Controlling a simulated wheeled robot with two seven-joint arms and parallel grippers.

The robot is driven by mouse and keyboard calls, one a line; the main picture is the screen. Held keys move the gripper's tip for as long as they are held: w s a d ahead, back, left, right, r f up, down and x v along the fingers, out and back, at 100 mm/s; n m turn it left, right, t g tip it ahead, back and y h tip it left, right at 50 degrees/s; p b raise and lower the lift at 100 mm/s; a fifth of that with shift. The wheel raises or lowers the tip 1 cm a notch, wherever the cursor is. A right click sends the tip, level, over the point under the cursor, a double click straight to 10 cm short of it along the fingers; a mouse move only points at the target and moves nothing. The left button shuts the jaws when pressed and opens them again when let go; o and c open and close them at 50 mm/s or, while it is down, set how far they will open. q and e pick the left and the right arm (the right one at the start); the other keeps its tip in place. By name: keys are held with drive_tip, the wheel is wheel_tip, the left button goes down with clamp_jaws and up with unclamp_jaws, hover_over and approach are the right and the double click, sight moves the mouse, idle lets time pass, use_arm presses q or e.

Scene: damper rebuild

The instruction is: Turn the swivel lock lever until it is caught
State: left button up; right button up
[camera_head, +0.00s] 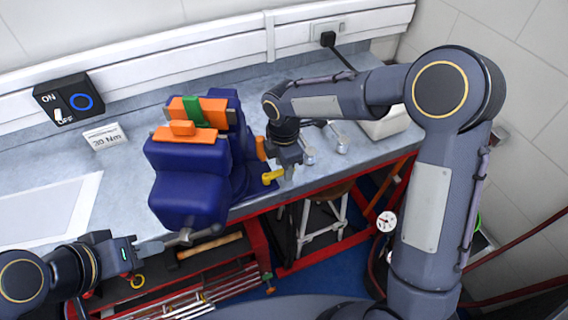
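A blue vise (190,185) with orange jaw covers stands at the front edge of the grey workbench. A green part (193,111) sits between its jaws. A small yellow lever (272,176), which looks like the swivel lock lever, sticks out low on the vise's right side. My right gripper (289,172) points down just right of the lever, very close to it; contact and finger gap cannot be made out.
A switch box (68,99) and a "30 Nm" sign (104,136) are at the back left. A pale sheet (45,210) lies on the left of the bench. Metal parts (325,142) lie right of the vise. Below is a red tool drawer (255,250) and a stool (325,210).

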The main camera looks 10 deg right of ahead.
wheel_tip(320, 180, up, 8)
drive_tip(key=shift+f+b, duration=0.2)
drive_tip(key=shift+b, duration=0.1)
drive_tip(key=shift+r, duration=0.1)
idle(0.5)
drive_tip(key=shift+s+d+r, duration=0.1)
drive_tip(key=shift+d, duration=0.1)
drive_tip(key=s+d+r+m+t+y, duration=0.2)
drive_tip(key=s+d+r+m, duration=0.1)
drive_tip(key=s+d+m, duration=0.4)
drive_tip(key=s+d+r+m+t+y, duration=0.1)
drive_tip(key=s+d+r+m+t, duration=0.1)
drive_tip(key=s+d+m, duration=0.6)
drive_tip(key=s+a+f+m+t, duration=0.1)
drive_tip(key=s+a+f+m, duration=0.1)
drive_tip(key=s+m, duration=0.6)
drive_tip(key=shift+s+t+y, duration=0.25)
drive_tip(key=shift+t+y, duration=0.05)
drive_tip(key=shift+y, duration=0.1)
